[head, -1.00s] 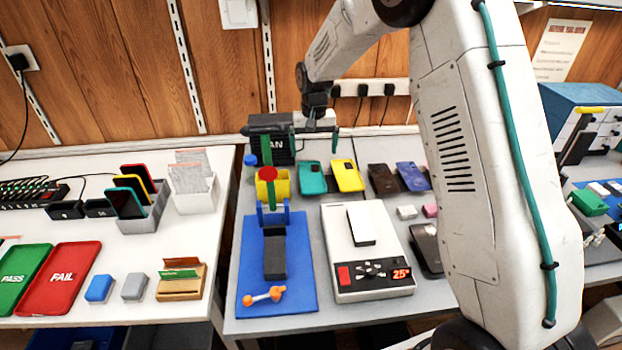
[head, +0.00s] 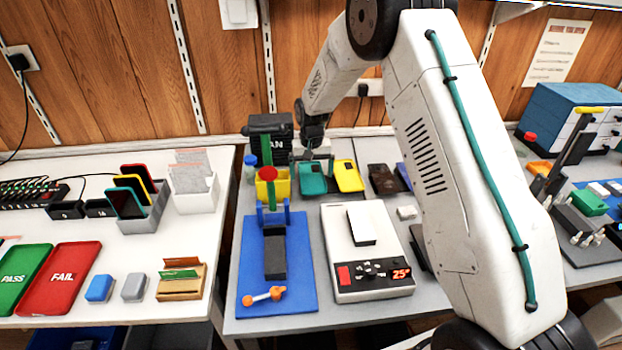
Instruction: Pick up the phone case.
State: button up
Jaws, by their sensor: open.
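Several phone cases lie in a row at the back of the grey table: a teal case (head: 313,180), a yellow case (head: 348,177), a dark brown case (head: 382,180) and a blue one (head: 404,174) partly hidden behind my arm. My gripper (head: 312,162) is open and points down just above the teal case, over its far end. I cannot tell whether the fingers touch it. Nothing shows between the fingers.
A press with a red knob (head: 268,173) and a yellow bin (head: 281,187) stand close left of the teal case. A white device with a display (head: 370,282) sits in front. The left table holds red (head: 60,279) and green trays.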

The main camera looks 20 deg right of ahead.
jog(key=c, duration=1.1)
jog(key=shift+o, duration=0.2)
jog(key=shift+r, duration=0.1)
